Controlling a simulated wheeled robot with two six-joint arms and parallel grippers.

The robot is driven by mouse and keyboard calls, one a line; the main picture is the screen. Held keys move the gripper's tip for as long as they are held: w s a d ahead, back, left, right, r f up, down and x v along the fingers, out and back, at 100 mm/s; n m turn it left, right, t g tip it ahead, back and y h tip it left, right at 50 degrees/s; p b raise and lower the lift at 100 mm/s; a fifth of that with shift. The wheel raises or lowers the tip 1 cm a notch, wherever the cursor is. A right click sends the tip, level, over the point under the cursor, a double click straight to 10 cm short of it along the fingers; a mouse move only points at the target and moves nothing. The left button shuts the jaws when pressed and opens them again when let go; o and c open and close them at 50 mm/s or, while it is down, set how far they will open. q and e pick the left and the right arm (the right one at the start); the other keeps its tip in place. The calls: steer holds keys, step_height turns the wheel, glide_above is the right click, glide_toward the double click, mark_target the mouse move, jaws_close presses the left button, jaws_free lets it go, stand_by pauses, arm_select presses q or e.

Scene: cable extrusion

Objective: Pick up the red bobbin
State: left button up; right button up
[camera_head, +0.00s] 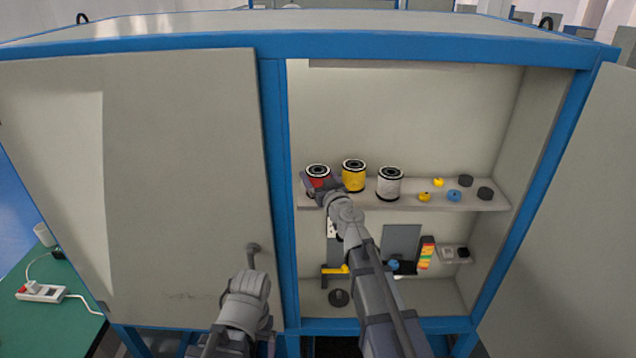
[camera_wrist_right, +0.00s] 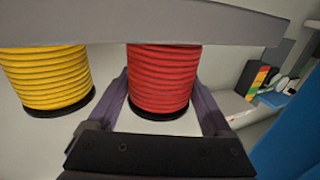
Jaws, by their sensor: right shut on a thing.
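The red bobbin (camera_head: 317,174) stands upright at the left end of the upper shelf in the open cabinet. My right gripper (camera_head: 320,184) is at its front, partly covering it in the head view. In the right wrist view, the red bobbin (camera_wrist_right: 162,78) sits between the two purple fingers of my right gripper (camera_wrist_right: 164,98), one on each side, and the jaws are shut on it. Whether it has left the shelf is hard to tell. My left arm's wrist (camera_head: 244,297) is low in front of the closed left door; its fingers cannot be made out.
A yellow bobbin (camera_head: 354,176) stands close beside the red one, then a white bobbin (camera_head: 389,184). Small yellow, blue and dark pieces lie farther right on the shelf (camera_head: 470,203). The cabinet's blue middle post (camera_head: 281,190) is just left of my right gripper.

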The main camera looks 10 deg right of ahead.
steer(key=shift+r, duration=0.15)
step_height(320, 180, up, 10)
steer(key=p, duration=1)
steer(key=shift+f, duration=0.2)
